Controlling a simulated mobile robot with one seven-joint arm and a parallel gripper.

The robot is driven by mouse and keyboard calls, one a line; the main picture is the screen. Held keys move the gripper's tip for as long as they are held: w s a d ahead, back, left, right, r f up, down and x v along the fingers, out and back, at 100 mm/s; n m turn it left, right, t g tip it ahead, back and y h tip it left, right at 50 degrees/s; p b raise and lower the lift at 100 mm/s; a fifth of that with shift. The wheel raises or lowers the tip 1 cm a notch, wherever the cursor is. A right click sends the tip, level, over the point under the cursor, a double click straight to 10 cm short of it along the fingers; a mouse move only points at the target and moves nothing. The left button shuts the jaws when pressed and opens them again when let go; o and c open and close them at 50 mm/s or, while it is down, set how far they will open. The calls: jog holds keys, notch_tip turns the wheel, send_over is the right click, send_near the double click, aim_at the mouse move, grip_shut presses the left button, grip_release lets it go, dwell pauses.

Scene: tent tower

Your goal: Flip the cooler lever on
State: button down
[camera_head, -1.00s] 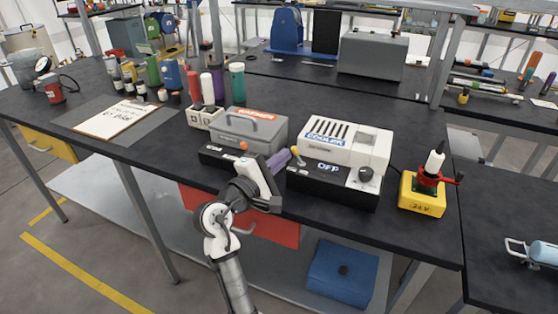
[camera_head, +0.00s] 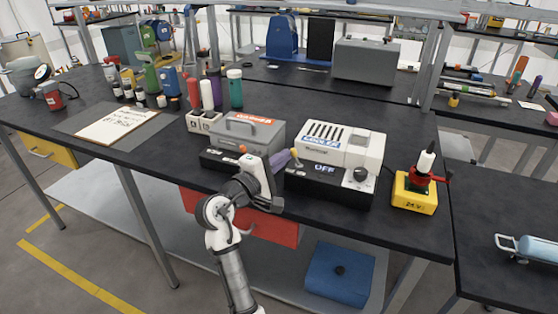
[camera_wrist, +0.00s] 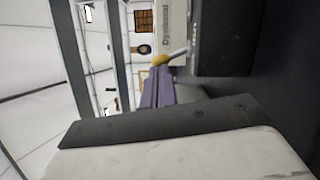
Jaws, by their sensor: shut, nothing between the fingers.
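The white cooler (camera_head: 312,140) stands on a black base near the front edge of the black table. Its base display (camera_head: 324,168) reads OFF. The lever (camera_head: 294,153), with a yellowish knob, is at the base's left end; its knob (camera_wrist: 160,60) and metal stem (camera_wrist: 178,53) also show in the wrist view. My gripper (camera_head: 287,156) has purple fingers, shut and empty, with the tips right at the knob. In the wrist view the fingertips (camera_wrist: 158,73) lie just below the knob; whether they touch it is unclear.
The grey warmer (camera_head: 245,130) on its own black base stands close left of the cooler. A yellow 24V box (camera_head: 414,197) with a red-handled device is at the right. A clipboard (camera_head: 117,122) and several bottles are at the left. Open floor lies in front.

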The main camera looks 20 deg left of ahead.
jog(key=m, duration=0.1)
jog(key=d+r+m, duration=0.1)
jog(key=shift+m+p, duration=0.3)
jog(key=shift+p, duration=0.1)
jog(key=shift+d+r+m+g+y+p, duration=0.1)
jog(key=shift+d+m+g+y+p, duration=0.25)
jog(key=shift+m, duration=0.4)
jog(key=shift+d+r+m+g+y+p, duration=0.2)
jog(key=shift+m+g, duration=0.25)
jog(key=shift+m, duration=0.3)
jog(key=shift+d+m, duration=0.35)
jog(key=shift+m, duration=0.25)
jog(key=shift+d+p, duration=0.3)
jog(key=shift+p, duration=0.05)
dwell(1.0)
